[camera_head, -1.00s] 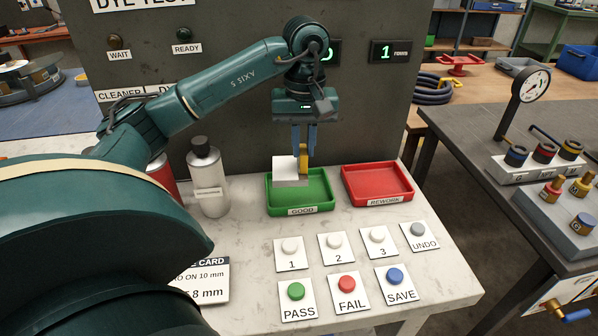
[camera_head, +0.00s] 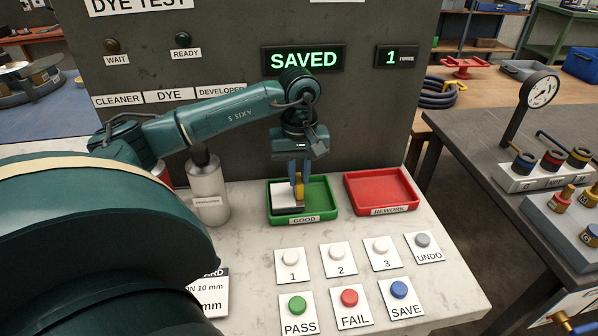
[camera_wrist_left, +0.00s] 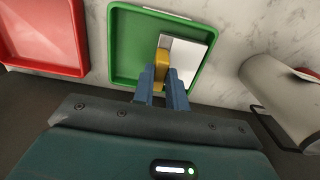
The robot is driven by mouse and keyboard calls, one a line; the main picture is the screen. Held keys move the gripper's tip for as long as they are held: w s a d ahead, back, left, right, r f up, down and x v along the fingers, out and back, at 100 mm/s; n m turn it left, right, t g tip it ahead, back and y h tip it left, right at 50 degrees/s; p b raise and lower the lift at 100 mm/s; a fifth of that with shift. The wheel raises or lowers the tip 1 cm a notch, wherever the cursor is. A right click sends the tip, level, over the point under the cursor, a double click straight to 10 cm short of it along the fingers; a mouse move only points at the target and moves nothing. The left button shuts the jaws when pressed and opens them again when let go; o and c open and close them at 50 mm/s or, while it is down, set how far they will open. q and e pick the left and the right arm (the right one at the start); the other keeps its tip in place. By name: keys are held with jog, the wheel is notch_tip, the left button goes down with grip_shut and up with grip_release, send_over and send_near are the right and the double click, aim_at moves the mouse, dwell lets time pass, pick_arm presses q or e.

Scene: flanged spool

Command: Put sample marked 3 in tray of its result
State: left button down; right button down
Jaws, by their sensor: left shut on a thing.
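My left gripper (camera_head: 298,184) is shut on the yellow handle of a sample, a white square block (camera_head: 285,195). The sample is inside the green GOOD tray (camera_head: 330,206), in its left part; I cannot tell if it touches the floor. The wrist view shows the blue fingers (camera_wrist_left: 166,85) on the yellow handle, with the white sample plate (camera_wrist_left: 188,59) within the green tray (camera_wrist_left: 125,42). No number on the sample can be read. The red REWORK tray (camera_head: 382,192) is empty, to the right. My right gripper is not seen.
Buttons 1, 2, 3, UNDO, PASS (camera_head: 297,307), FAIL (camera_head: 349,300) and SAVE (camera_head: 399,292) lie in front of the trays. A developer bottle (camera_head: 208,190) stands left of the green tray. The display (camera_head: 303,59) behind reads SAVED; the small one (camera_head: 396,57) reads 1.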

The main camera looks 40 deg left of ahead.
pick_arm(q)
jog(key=shift+f, duration=0.25)
jog(key=shift+f, duration=0.1)
jog(key=c, duration=1.9)
grip_release()
jog(key=shift+f, duration=0.15)
jog(key=o, duration=0.5)
jog(key=shift+r, duration=0.4)
notch_tip(320, 180, up, 12)
jog(key=shift+f, duration=0.15)
